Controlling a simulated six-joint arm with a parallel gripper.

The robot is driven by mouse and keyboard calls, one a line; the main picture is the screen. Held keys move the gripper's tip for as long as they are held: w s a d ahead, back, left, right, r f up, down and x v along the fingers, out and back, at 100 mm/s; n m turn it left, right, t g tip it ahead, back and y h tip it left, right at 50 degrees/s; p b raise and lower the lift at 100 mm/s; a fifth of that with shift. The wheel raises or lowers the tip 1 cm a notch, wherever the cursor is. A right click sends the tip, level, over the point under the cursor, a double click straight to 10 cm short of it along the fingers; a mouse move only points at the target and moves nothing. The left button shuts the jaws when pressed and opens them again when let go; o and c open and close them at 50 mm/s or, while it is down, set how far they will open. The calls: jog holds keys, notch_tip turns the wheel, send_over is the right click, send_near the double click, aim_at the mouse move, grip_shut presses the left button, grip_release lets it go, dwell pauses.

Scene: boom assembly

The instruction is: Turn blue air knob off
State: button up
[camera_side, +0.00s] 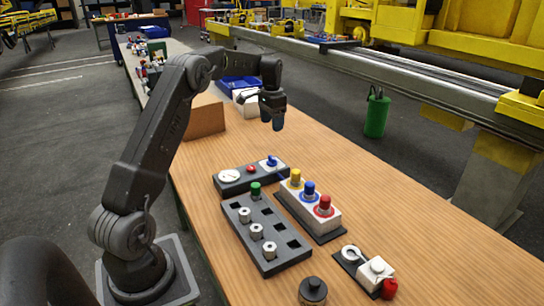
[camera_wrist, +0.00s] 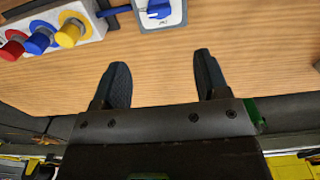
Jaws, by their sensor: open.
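The blue air knob (camera_side: 271,160) sits on a white plate at the right end of a dark panel (camera_side: 232,188) on the wooden table. In the wrist view the blue knob (camera_wrist: 158,9) is at the top edge, partly cut off, on a light grey box. My gripper (camera_side: 272,120) is in the air above and behind the panel, fingers pointing down. In the wrist view my gripper (camera_wrist: 160,82) shows two dark fingers spread apart with nothing between them. The knob lies beyond the fingertips, apart from them.
The same panel carries a round white gauge (camera_side: 229,176) and a red button (camera_side: 251,168). Nearby stand a white block with yellow, blue and red knobs (camera_side: 309,205) and a dark tray (camera_side: 243,218) with metal cylinders.

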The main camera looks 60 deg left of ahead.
aim_at(272, 157)
notch_tip(272, 157, down, 13)
jog(key=shift+f, duration=0.15)
dwell(0.4)
jog(key=c, duration=0.9)
